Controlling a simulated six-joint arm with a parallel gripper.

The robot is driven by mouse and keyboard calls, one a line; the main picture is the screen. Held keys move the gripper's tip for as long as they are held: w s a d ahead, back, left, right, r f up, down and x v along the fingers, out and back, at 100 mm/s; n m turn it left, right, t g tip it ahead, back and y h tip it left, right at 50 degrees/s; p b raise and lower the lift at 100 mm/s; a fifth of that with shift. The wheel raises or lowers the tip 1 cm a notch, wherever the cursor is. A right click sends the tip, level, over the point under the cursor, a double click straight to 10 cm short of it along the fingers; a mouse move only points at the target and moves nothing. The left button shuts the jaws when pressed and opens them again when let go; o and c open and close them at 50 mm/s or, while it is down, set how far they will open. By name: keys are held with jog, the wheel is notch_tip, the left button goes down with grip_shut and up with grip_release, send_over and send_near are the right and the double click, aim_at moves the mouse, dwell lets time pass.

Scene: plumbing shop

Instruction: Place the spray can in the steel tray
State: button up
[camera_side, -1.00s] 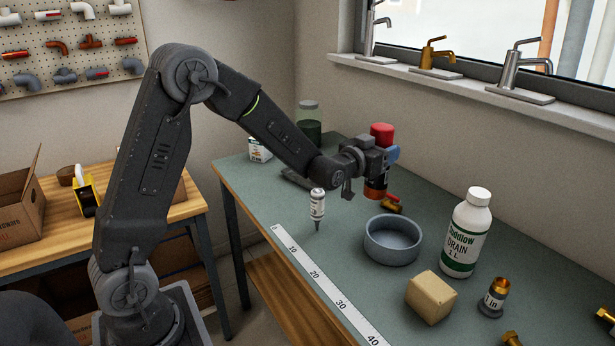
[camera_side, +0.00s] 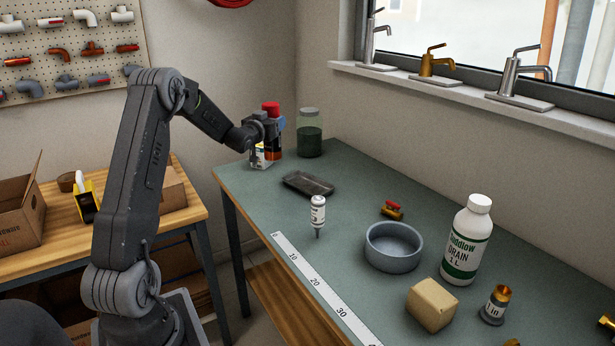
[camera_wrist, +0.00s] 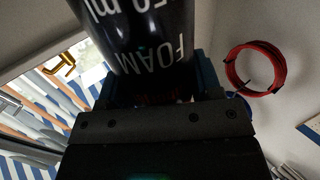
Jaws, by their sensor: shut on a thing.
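The spray can (camera_side: 272,108) is upright in my gripper (camera_side: 273,130), with its red cap on top and an orange band low down. In the wrist view the dark can (camera_wrist: 140,38) fills the top middle, with FOAM lettering. My gripper (camera_wrist: 155,92) is shut around the can. The steel tray (camera_side: 318,190) is a shallow dark rectangle on the bench, apparently empty. The gripper and can are at the far left end of the bench, left of and beyond the tray. I cannot tell how high the can is above the bench.
A small white box (camera_side: 258,160) is close to my gripper, partly hidden. A green jar (camera_side: 310,135) stands right of the can. A red-handled valve (camera_side: 392,210), round bowl (camera_side: 393,255) and drain bottle (camera_side: 467,240) are further right.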

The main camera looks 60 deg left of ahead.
jog(key=w+d+f, duration=0.5)
jog(key=w+f, duration=0.5)
jog(key=shift+f, duration=0.55)
jog(key=o, duration=1.2)
jog(key=shift+c, duration=0.2)
